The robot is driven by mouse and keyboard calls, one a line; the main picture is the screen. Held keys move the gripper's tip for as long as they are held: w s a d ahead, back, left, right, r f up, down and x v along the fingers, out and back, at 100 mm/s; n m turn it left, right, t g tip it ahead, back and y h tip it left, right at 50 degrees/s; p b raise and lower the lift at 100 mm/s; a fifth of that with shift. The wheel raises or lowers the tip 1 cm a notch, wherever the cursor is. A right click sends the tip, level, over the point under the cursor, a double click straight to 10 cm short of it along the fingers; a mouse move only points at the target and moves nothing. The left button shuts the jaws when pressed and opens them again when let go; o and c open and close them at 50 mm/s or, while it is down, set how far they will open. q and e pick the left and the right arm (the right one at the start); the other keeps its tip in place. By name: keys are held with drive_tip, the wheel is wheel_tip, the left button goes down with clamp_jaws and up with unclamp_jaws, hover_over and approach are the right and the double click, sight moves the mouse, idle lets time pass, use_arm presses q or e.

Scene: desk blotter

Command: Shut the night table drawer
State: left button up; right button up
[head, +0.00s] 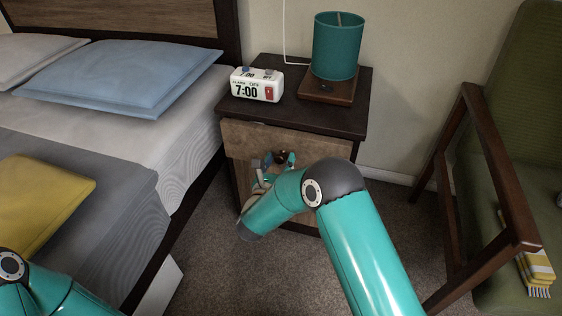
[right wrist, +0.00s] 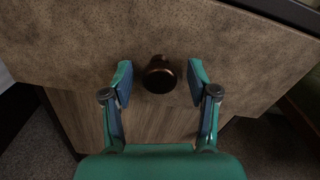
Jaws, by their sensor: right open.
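The night table (head: 330,117) has a dark top and a brown wooden drawer (head: 240,138) under it. The drawer front (right wrist: 235,60) fills the upper part of the right wrist view and seems to stand forward of the panel below; how far cannot be told. A round dark knob (right wrist: 160,74) sits on the drawer front. My right gripper (right wrist: 161,84) is open, one finger on each side of the knob, with a gap on both sides. In the head view my right gripper (head: 275,161) is in front of the drawer, partly hidden by its wrist. My left gripper is outside the view.
A white alarm clock (head: 256,85) and a teal lamp (head: 337,48) stand on the night table. The bed with a blue pillow (head: 120,78) is to the left. A green chair with a wooden armrest (head: 497,165) is to the right. Carpet (head: 225,265) lies between them.

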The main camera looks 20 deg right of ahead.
sight(283, 153)
clamp_jaws()
idle(0.3)
drive_tip(key=shift+w+d, duration=0.1)
drive_tip(key=shift+w, duration=0.3)
drive_tip(key=b+x, duration=0.1)
drive_tip(key=x, duration=0.1)
drive_tip(key=shift+w+d, duration=0.1)
drive_tip(key=shift+w, duration=0.25)
drive_tip(key=shift+w+d, duration=0.25)
drive_tip(key=shift+d, duration=0.05)
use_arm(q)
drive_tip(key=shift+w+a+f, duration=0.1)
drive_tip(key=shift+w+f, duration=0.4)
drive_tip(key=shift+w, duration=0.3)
use_arm(e)
drive_tip(key=shift+d+r, duration=0.15)
drive_tip(key=shift+d, duration=0.1)
unclamp_jaws()
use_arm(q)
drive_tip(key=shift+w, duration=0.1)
use_arm(e)
drive_tip(key=shift+a, duration=0.1)
